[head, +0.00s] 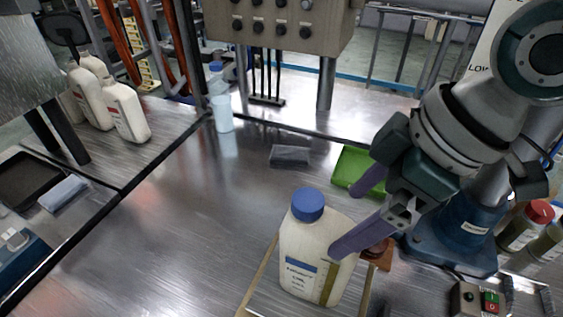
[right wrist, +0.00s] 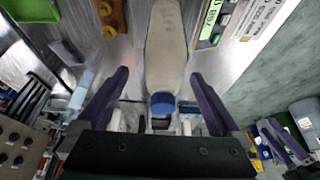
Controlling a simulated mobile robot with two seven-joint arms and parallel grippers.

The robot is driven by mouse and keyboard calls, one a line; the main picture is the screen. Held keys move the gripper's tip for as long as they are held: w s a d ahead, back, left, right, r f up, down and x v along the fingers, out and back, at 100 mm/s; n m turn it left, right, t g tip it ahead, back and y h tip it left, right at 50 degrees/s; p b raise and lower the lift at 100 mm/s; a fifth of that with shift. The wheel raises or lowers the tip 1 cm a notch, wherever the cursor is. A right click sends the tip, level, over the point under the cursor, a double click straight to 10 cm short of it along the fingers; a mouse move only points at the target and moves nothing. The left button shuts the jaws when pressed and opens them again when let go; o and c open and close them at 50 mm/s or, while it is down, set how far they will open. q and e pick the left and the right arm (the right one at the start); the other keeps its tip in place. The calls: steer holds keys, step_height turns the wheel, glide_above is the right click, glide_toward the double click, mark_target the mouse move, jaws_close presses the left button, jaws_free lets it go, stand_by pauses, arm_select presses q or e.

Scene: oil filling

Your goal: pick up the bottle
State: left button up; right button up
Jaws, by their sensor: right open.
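The bottle (head: 308,262) is a cream-white jug with a blue cap and a printed label. In the right wrist view the bottle (right wrist: 166,48) shows between the spread fingers of my right gripper (right wrist: 159,75), blue cap nearest the palm. Contact cannot be told. Small purple prongs at the right edge of the wrist view may be my left gripper; their state is unclear.
Several similar white jugs (head: 124,112) stand at the left. A green tray (head: 352,165) lies behind my right gripper. Bottles with red caps (head: 524,224) and a button box (head: 477,298) are at the right. A control panel (head: 285,22) stands behind. The table left of the bottle is clear.

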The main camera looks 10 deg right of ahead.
mark_target(320, 239)
steer(key=x, duration=0.8)
steer(key=shift+s+a+r, duration=0.1)
steer(key=shift+s+a, duration=0.1)
steer(key=shift+a, duration=0.15)
steer(key=shift+c, duration=0.2)
jaws_close()
